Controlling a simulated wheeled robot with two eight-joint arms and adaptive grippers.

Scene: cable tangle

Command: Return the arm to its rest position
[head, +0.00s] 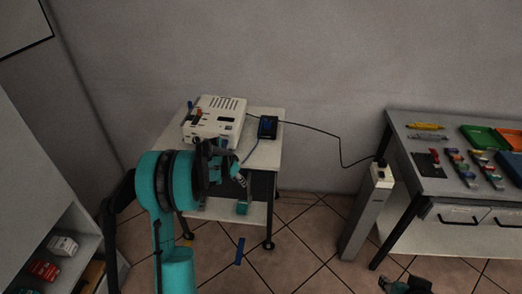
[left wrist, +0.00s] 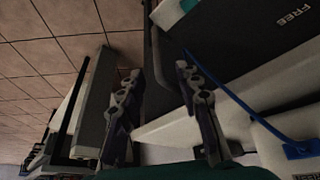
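My left arm, teal and black, comes in from the lower left in the head view. Its gripper (head: 239,178) hangs over the front edge of the small table. In the left wrist view the two dark fingers (left wrist: 160,72) stand apart, with nothing seen held between them.
The small table (head: 268,155) carries a white device (head: 215,118) and a black box (head: 268,127). A dark cable (head: 340,150) runs from there to a grey post (head: 367,210). A workbench (head: 398,122) with trays and tools stands right, white shelving (head: 30,180) left. Tiled floor lies between.

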